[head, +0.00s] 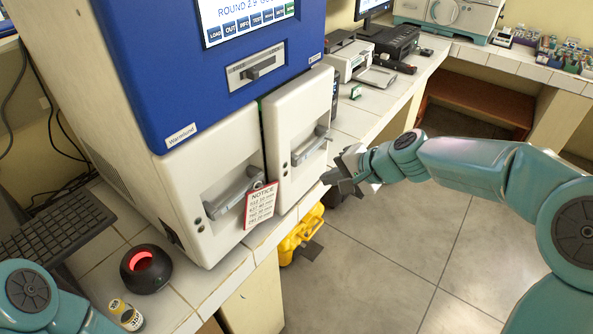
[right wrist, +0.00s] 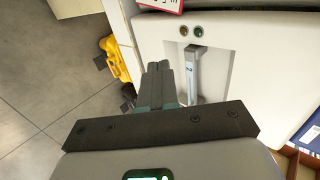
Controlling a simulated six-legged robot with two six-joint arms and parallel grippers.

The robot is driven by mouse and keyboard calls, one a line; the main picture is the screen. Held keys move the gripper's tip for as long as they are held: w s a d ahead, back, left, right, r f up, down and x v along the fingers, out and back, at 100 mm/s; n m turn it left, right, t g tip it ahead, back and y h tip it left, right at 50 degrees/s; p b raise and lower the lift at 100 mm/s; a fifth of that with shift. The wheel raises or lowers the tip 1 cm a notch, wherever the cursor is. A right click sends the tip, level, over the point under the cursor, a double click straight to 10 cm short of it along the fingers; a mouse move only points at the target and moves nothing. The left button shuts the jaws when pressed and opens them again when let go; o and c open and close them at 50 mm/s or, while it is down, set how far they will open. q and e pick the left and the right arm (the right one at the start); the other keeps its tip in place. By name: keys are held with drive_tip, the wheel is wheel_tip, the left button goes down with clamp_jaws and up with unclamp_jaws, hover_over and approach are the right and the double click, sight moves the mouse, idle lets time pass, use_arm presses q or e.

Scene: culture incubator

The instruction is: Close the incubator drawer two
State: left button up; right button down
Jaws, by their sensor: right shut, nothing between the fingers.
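The incubator (head: 130,60) is a white and blue cabinet on the tiled counter. Its right-hand drawer (head: 287,113) stands out from the body, with a dark gap along its left edge. Its grey handle (head: 313,147) shows in a recess, and also in the right wrist view (right wrist: 193,75). The left-hand drawer (head: 222,160) looks flush. No drawer number is readable. My right gripper (head: 345,181) is shut and empty, just in front of and right of the right-hand drawer; its fingers (right wrist: 160,85) point toward the drawer front beside the handle. My left gripper is out of view.
A notice card (head: 261,205) hangs by the left-hand drawer's handle. A black round device (head: 146,269) with a red glow and a small vial (head: 126,314) stand on the counter. A yellow object (head: 300,236) is below. The floor at right is clear.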

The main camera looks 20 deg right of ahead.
sight(287, 176)
drive_tip(key=w+a+f+p, duration=0.1)
drive_tip(key=w+a, duration=0.1)
drive_tip(key=w+a+f, duration=0.1)
drive_tip(key=w+f, duration=0.1)
drive_tip(key=w+a+f+p, duration=0.1)
drive_tip(key=w+a+f, duration=0.1)
drive_tip(key=w, duration=0.1)
drive_tip(key=shift+a+p, duration=0.35)
drive_tip(key=shift+w+a, duration=0.2)
drive_tip(key=shift+w, duration=0.1)
drive_tip(key=shift+s+d, duration=0.1)
drive_tip(key=shift+w+a, duration=0.2)
drive_tip(key=shift+w, duration=0.05)
